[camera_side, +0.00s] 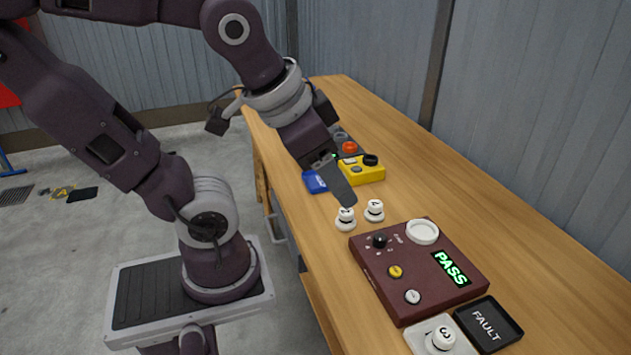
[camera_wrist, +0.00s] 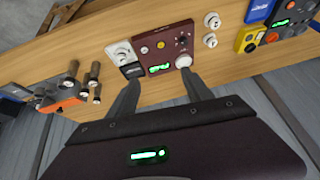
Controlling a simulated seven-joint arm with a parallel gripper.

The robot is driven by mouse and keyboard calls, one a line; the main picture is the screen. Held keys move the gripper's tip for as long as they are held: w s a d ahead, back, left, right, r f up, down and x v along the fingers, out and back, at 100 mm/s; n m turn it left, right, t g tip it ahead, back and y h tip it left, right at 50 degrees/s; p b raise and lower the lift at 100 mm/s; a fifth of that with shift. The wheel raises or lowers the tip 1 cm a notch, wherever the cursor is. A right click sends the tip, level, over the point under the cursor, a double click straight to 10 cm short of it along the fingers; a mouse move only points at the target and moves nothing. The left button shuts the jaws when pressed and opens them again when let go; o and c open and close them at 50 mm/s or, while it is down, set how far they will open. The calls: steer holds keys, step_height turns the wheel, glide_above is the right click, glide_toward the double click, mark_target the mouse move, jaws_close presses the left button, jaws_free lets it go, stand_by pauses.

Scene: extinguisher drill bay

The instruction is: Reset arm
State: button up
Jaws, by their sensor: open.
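A maroon test box (camera_side: 396,282) lies on the bench with a green PASS display (camera_side: 451,268), a white round pad (camera_side: 422,232), a black knob (camera_side: 380,240), and yellow and white buttons. It also shows in the wrist view (camera_wrist: 160,31). Two white numbered pieces (camera_side: 346,218) (camera_side: 374,211) stand on the bench behind it. A third, marked 3 (camera_side: 441,338), stands on a white square base. A black FAULT tray (camera_side: 492,329) lies beside the base. My gripper (camera_wrist: 160,75) is open and empty, with its fingers apart above the bench; it also shows in the side view (camera_side: 346,197).
A yellow box (camera_side: 362,175), a blue item (camera_side: 314,181) and a dark device with a red button (camera_side: 349,147) stand farther back. An orange device (camera_wrist: 68,105) with several pegs stands left in the wrist view. A corrugated wall (camera_side: 520,110) borders the bench.

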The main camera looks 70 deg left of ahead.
steer(key=s, duration=0.1)
steer(key=s+d, duration=0.1)
steer(key=s, duration=0.1)
steer(key=shift+s+d+r+h, duration=0.15)
steer(key=shift+d+h, duration=0.25)
stand_by(0.8)
